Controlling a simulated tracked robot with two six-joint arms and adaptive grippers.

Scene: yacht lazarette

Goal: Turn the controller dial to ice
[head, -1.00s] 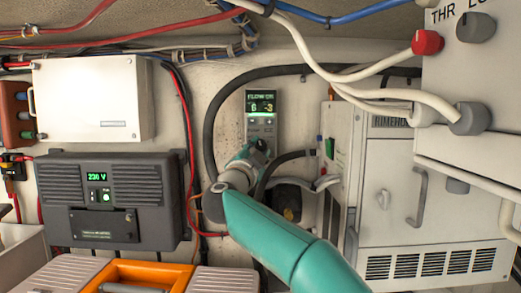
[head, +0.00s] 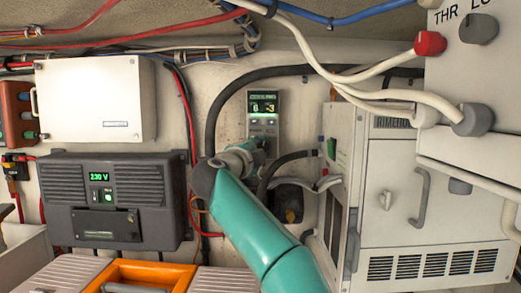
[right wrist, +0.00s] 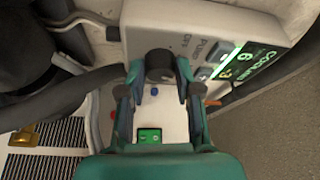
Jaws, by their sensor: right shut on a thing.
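The controller (head: 264,103) is a slim grey panel on the back wall with a lit green screen. The screen shows a 6 and what looks like -3; in the right wrist view it reads "COOLING". The dark round dial (right wrist: 159,65) is on the controller's face, beside the printed words OFF and PUMP. My right gripper (right wrist: 160,80) is shut on the dial, one finger on each side. In the head view my right gripper (head: 260,150) covers the controller's lower part and hides the dial. My left gripper is not in view.
A black hose (head: 211,115) curves close around the controller. A white cabinet (head: 390,190) stands to the right. A dark 230 V unit (head: 110,200) and a white box (head: 95,98) are at the left. An orange-handled case (head: 150,272) is below.

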